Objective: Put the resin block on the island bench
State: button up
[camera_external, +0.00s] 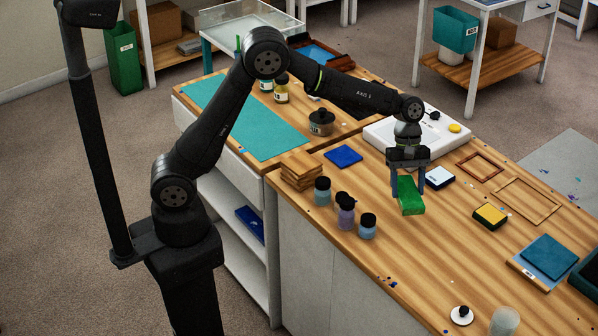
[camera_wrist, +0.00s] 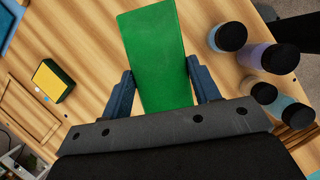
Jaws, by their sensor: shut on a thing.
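A green block (camera_external: 411,200), which I take to be the resin block, is between the fingers of my gripper (camera_external: 408,183). In the wrist view the same green block (camera_wrist: 153,45) sticks out ahead, gripped between the two blue-grey fingers of my gripper (camera_wrist: 160,82). The wood-topped bench (camera_external: 425,255), which appears to be the island bench, lies under the block. I cannot tell for sure whether the block touches the top or hangs just above it.
Several dark-lidded jars (camera_external: 346,213) stand left of the block, near a stack of wooden pieces (camera_external: 301,170). A black-and-yellow block (camera_external: 490,216), wooden frames (camera_external: 528,200) and a white pad (camera_external: 440,178) lie to the right. Bare wood lies in front.

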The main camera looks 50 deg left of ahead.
jog(key=w+a+f+m+g+y, duration=0.1)
jog(key=w+a+m, duration=0.15)
jog(key=a, duration=0.85)
jog(key=w+a+m+y, duration=0.1)
jog(key=w+a+m, duration=0.15)
jog(key=a, duration=0.85)
jog(key=w+a+f+m+g, duration=0.1)
jog(key=a+m, duration=0.2)
jog(key=a, duration=0.9)
jog(key=w+d+r+n+t+h, duration=0.1)
jog(key=w+d+r+n+t, duration=0.3)
jog(key=w+d+n, duration=0.55)
jog(key=w+d+r+n+t, duration=0.35)
jog(key=d+n, duration=0.35)
jog(key=n, duration=0.6)
jog(key=w+a+f, duration=0.2)
jog(key=a, duration=0.1)
jog(key=w+a+f, duration=0.2)
jog(key=w+a, duration=0.1)
jog(key=w+a+f, duration=0.2)
jog(key=a, duration=0.1)
jog(key=shift+w+f, duration=0.1)
jog(key=shift+w, duration=0.15)
jog(key=shift+f, duration=2.05)
jog(key=shift+f, duration=0.15)
